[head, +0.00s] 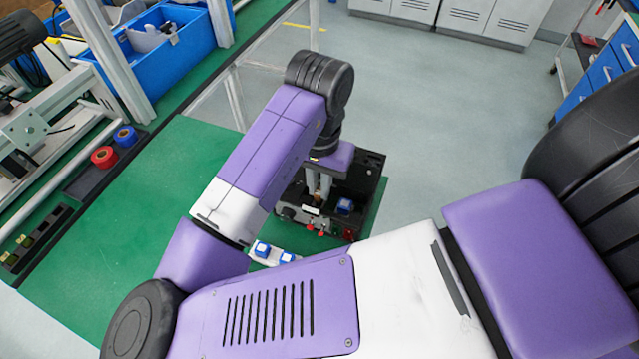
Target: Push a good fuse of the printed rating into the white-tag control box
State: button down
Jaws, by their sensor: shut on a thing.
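A dark open-topped box (368,187) stands on the green bench top, below and around my gripper in the picture. My gripper (318,190) points down over the box, its pale fingers close together. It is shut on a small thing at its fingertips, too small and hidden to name. A small light patch shows below the fingers; I cannot tell whether it is a tag or a fuse. A blue block (345,206) sits inside the box at the right. Red parts (310,227) show at its front. My arm hides part of the box's left side.
Blue-and-white pieces (262,249) lie on a white strip in front of the box, partly behind my arm. Red (104,157) and blue (126,136) rolls sit in a dark tray at left. Blue bins (170,45) stand behind. The green bench top (130,220) is clear at left.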

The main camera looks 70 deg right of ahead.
jog(key=shift+f+b, duration=0.4)
jog(key=shift+f, duration=0.25)
dwell(1.0)
jog(key=c, duration=1.3)
grip_release()
jog(key=shift+c, duration=0.2)
jog(key=shift+r, duration=0.1)
notch_tip(320, 180, up, 8)
jog(key=shift+f+p, duration=0.2)
jog(key=shift+p, duration=0.1)
jog(key=shift+s, duration=0.15)
